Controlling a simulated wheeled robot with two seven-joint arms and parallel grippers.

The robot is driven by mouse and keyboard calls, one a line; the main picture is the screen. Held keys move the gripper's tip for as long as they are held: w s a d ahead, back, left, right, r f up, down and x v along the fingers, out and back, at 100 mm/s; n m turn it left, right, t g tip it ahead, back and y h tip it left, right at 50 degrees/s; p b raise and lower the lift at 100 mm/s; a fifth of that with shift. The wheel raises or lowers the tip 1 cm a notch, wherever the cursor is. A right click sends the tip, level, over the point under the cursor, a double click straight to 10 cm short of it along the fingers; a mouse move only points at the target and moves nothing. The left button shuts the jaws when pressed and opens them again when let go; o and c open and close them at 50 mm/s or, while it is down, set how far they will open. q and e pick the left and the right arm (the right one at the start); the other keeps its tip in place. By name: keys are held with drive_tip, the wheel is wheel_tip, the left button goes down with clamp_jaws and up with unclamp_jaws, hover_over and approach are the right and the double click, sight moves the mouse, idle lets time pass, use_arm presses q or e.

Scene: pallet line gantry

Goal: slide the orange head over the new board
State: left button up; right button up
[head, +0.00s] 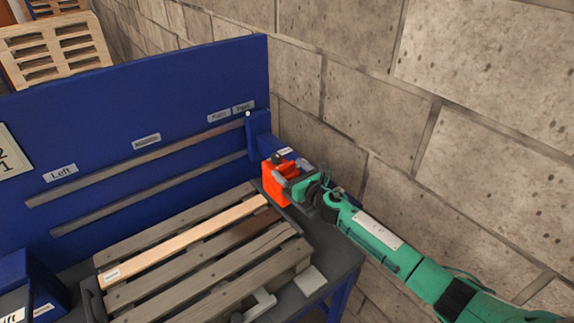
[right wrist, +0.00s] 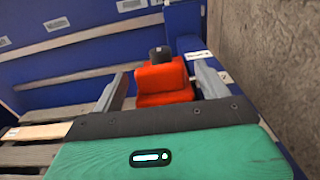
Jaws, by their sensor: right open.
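The orange head (head: 273,186) sits on the blue gantry at the right end of the pallet, with a dark knob (head: 278,158) on top. The new board (head: 190,236) is the light plank lying across the grey pallet, with a small white label at its left end. My right gripper (head: 280,176) is at the orange head. In the right wrist view its two fingers (right wrist: 158,88) are apart, one on each side of the orange head (right wrist: 163,84); I cannot tell whether they touch it. My left gripper is not in view.
The blue back panel (head: 150,110) carries two horizontal rails (head: 150,165) and labels, one reading "Left". A stone wall (head: 450,80) stands close on the right. A blue box (head: 28,285) is at the lower left. Wooden pallets (head: 55,50) stand behind the panel.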

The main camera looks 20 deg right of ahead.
sight(273, 154)
drive_tip(key=shift+x, duration=1)
drive_tip(key=c, duration=1.4)
drive_tip(key=shift+w+a, duration=0.15)
drive_tip(key=shift+w, duration=0.3)
drive_tip(key=b+x, duration=0.2)
drive_tip(key=x, duration=0.1)
drive_tip(key=b+x, duration=0.2)
drive_tip(key=x, duration=0.2)
drive_tip(key=shift+f, duration=0.25)
drive_tip(key=shift+w+a, duration=0.15)
drive_tip(key=shift+w, duration=0.1)
drive_tip(key=shift+r, duration=0.3)
